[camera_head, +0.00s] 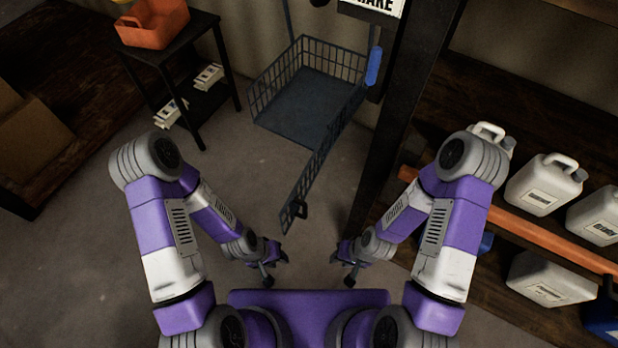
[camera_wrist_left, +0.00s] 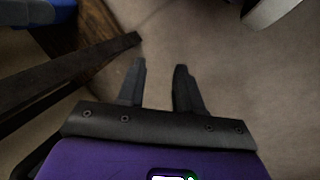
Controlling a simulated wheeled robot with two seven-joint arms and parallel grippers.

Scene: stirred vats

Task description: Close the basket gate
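The basket (camera_head: 300,105) is a dark blue-grey mesh box with a flat floor, hanging at the upper middle of the head view. Its gate (camera_head: 312,175) is a mesh panel standing open, swung out from the basket's right front corner toward me. A black handle (camera_head: 300,210) sits near the gate's free end. My left gripper (camera_head: 275,269) is below and left of the handle, apart from it. In the left wrist view the left gripper's fingers (camera_wrist_left: 159,80) are spread with nothing between them. My right gripper (camera_head: 342,268) is below and right of the handle, open and empty.
A dark post (camera_head: 400,130) stands right of the basket. A shelf with white jugs (camera_head: 543,185) and an orange rail (camera_head: 540,236) is at the right. A black side table (camera_head: 170,45) with an orange bin (camera_head: 152,22) is at the upper left. The floor between is clear.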

